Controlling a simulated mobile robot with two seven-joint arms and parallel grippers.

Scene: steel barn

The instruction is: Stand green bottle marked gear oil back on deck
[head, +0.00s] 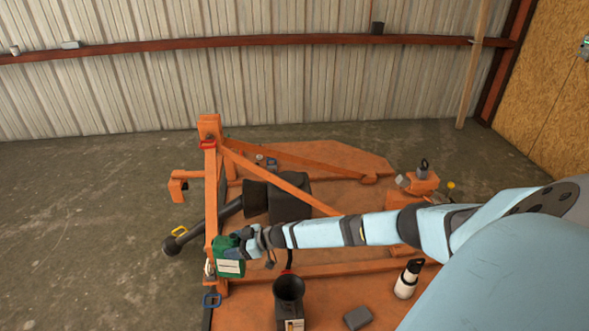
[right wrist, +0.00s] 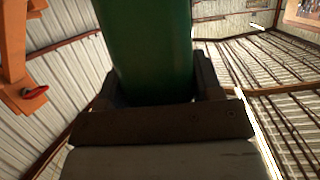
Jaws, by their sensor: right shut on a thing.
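The green bottle (head: 231,258) with a white label is at the end of my right arm in the head view, at the left side of the orange deck (head: 330,155). My right gripper (head: 243,243) is shut on it. In the right wrist view the green bottle (right wrist: 147,50) stands between the two dark fingers of the right gripper (right wrist: 155,85) and fills the upper middle. The label's writing is too small to read. Whether the bottle's base touches the deck cannot be told. My left gripper is not in view.
Orange frame bars (head: 211,190) rise beside the bottle. A black cup-like container (head: 289,290), a grey block (head: 357,318) and a white bottle with a black top (head: 407,280) stand on the near deck. A dark shaft (head: 190,236) juts out left. Concrete floor lies open at left.

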